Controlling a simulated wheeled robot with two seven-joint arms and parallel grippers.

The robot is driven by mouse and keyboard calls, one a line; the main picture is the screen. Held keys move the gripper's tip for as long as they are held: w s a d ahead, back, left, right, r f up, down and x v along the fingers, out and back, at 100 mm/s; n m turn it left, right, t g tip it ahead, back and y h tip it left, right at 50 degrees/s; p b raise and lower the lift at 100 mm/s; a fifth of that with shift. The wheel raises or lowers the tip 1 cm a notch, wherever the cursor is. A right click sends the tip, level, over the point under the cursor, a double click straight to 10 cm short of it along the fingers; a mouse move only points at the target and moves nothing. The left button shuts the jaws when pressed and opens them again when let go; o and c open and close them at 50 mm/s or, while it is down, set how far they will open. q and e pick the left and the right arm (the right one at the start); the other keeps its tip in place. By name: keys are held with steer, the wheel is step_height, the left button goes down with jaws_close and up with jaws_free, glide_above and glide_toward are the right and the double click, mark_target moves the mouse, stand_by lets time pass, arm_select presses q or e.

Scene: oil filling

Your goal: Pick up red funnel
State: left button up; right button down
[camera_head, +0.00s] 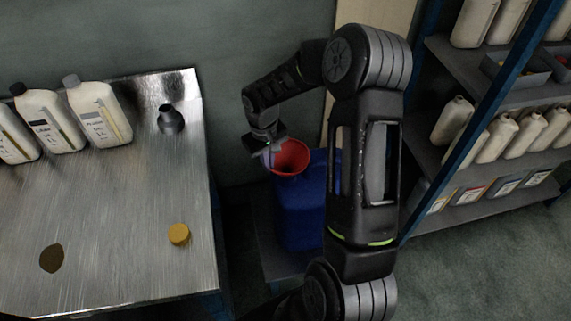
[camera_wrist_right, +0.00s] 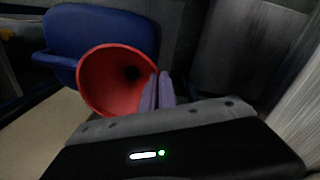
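The red funnel (camera_head: 290,158) is at the top of the blue canister (camera_head: 300,212), with its wide mouth facing up. My right gripper (camera_head: 269,156) is at the funnel's left rim in the head view. In the right wrist view, the two pale purple fingers (camera_wrist_right: 158,91) are close together on the rim of the red funnel (camera_wrist_right: 112,78), one on each side of its wall. The funnel's spout is hidden, so I cannot tell whether it sits in the canister (camera_wrist_right: 100,28). My left gripper is not in view.
A metal table (camera_head: 115,215) on the left carries several white bottles (camera_head: 100,112), a dark funnel-shaped piece (camera_head: 170,119) and a yellow cap (camera_head: 179,234). It has a dark hole (camera_head: 51,258). A shelf rack (camera_head: 510,195) with bottles stands on the right, close to my right arm.

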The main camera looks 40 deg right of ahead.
step_height(320, 180, up, 10)
steer(key=shift+b, duration=0.45)
stand_by(0.6)
steer(key=shift+n, duration=0.6)
steer(key=w+a, duration=0.2)
steer(key=a, duration=0.4)
steer(key=w+a, duration=0.2)
steer(key=a, duration=0.3)
steer(key=w+a, duration=0.2)
steer(key=a, duration=0.4)
steer(key=shift+a+r, duration=0.3)
steer(key=shift+r, duration=0.1)
steer(key=shift+d, duration=0.15)
